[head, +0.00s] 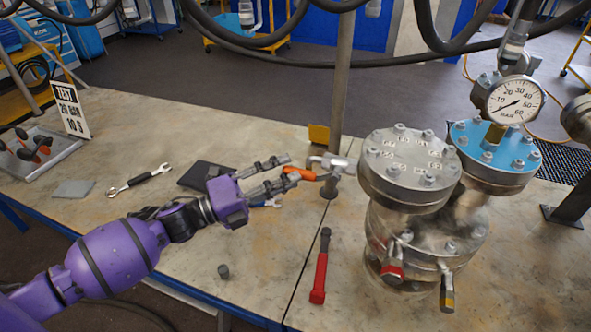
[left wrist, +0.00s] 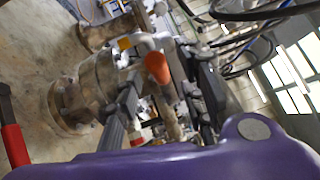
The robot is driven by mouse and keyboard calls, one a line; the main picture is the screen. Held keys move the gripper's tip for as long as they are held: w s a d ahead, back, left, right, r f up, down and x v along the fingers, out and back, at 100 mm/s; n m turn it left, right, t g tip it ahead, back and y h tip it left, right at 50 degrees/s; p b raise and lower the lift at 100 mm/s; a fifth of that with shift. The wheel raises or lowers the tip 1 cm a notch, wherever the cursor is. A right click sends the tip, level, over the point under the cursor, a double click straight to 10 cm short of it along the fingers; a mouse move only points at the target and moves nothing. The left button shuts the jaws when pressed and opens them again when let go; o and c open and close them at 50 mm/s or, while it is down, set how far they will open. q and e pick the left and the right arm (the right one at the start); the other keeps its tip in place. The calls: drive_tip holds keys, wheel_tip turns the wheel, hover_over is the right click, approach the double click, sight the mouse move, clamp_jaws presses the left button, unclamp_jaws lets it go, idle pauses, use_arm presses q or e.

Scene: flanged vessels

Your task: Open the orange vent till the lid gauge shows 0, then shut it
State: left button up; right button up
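The orange vent handle (head: 301,174) sits on a small metal valve fitting (head: 331,162) at the left of the flanged vessel (head: 407,168). My left gripper (head: 292,169) is open, with its two fingers apart at the handle's left end. In the left wrist view the orange handle (left wrist: 157,68) shows between the spread fingers (left wrist: 165,95); whether they touch it I cannot tell. The round lid gauge (head: 515,100), marked BAR, stands above the blue lid (head: 495,148). Its needle slants to the lower left, near the low end; the exact reading is too small to tell. My right gripper is out of view.
A red-handled tool (head: 320,270) lies before the vessel. A wrench (head: 140,180), a dark pad (head: 207,176) and a test sign (head: 70,107) are on the bench's left side. An upright post (head: 342,80) stands behind the valve. Dark hoses hang across the top.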

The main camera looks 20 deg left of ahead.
sight(310, 175)
use_arm(q)
drive_tip(key=shift+x, duration=1.65)
drive_tip(key=shift+w, duration=0.1)
drive_tip(key=shift+c, duration=0.3)
clamp_jaws()
drive_tip(key=shift+a, duration=0.1)
